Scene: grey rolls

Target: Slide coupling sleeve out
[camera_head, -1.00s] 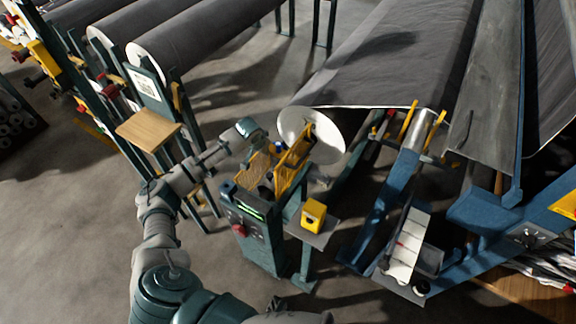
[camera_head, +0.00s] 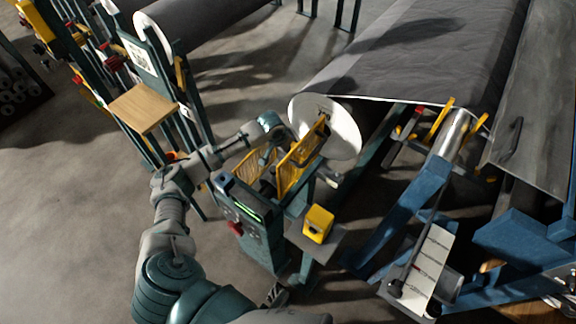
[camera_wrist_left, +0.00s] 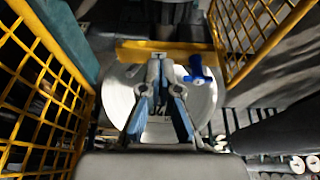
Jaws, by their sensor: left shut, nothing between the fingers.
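My left gripper (camera_head: 270,152) reaches in between the yellow mesh guards (camera_head: 300,158) beside the white end disc (camera_head: 342,128) of the large grey roll. In the left wrist view, my left gripper (camera_wrist_left: 158,88) is shut and empty, its fingers in front of the white disc (camera_wrist_left: 118,92). A yellow bar (camera_wrist_left: 135,52) crosses above the disc. A blue-handled part (camera_wrist_left: 196,70) sits on the right of that bar, apart from the fingers. I cannot clearly make out which part is the coupling sleeve.
Mesh guards stand close at left (camera_wrist_left: 35,85) and right (camera_wrist_left: 250,35) of the gripper. A control box (camera_head: 250,222) with a green display and a yellow box (camera_head: 318,222) stand in front. A wooden shelf (camera_head: 143,107) is at left. Open floor lies at lower left.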

